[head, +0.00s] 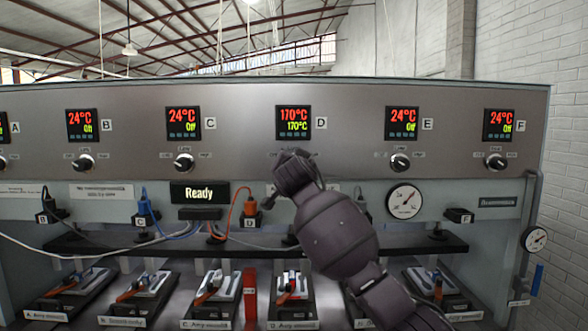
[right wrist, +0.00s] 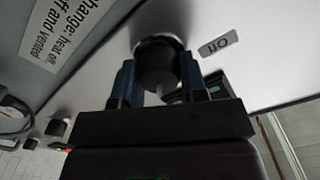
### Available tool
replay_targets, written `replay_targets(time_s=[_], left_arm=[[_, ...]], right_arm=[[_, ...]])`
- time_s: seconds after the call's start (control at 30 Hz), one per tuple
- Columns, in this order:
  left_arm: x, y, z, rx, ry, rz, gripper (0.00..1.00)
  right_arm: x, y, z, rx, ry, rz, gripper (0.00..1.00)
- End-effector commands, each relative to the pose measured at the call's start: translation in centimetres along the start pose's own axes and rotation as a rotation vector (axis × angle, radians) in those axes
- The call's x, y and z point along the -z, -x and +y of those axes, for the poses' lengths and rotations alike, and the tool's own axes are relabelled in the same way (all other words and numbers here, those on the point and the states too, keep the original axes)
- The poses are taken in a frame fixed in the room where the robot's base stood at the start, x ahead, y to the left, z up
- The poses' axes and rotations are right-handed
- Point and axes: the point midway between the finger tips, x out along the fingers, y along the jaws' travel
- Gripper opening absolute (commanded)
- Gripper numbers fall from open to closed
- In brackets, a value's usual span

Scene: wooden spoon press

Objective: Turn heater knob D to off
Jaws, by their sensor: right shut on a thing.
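Heater display D (head: 293,122) reads 170°C in red over 170°C in green, with the label D (head: 321,123) beside it. My right gripper (head: 290,160) reaches up to the panel just below display D, and my arm hides the knob there in the head view. In the right wrist view, the black round knob (right wrist: 157,62) with a pale pointer line sits between the two blue fingers of my right gripper (right wrist: 157,80). The fingers are shut on it. An Off label (right wrist: 215,44) is on the panel beside it. My left gripper is not in view.
Displays C (head: 184,122) and E (head: 402,122) read 24°C and Off, with knobs (head: 184,161) and (head: 400,162) below them. A Ready sign (head: 199,192), a pressure gauge (head: 404,201) and an orange plug (head: 250,207) sit lower. A black shelf (head: 110,241) runs below.

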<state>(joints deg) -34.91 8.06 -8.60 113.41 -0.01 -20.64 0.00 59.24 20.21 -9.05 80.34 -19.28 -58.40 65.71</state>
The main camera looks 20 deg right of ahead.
Motion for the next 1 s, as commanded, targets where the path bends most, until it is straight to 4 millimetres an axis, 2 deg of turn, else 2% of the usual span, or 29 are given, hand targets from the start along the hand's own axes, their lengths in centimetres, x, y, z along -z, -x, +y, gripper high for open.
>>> replay_targets(time_s=[0.33, 1.0], left_arm=[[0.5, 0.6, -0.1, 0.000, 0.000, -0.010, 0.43], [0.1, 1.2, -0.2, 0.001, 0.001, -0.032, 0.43]], right_arm=[[-0.1, 0.0, -0.1, -0.002, 0.319, -0.006, 0.16], [-0.3, 0.0, -0.1, -0.001, 0.959, -0.005, 0.16]])
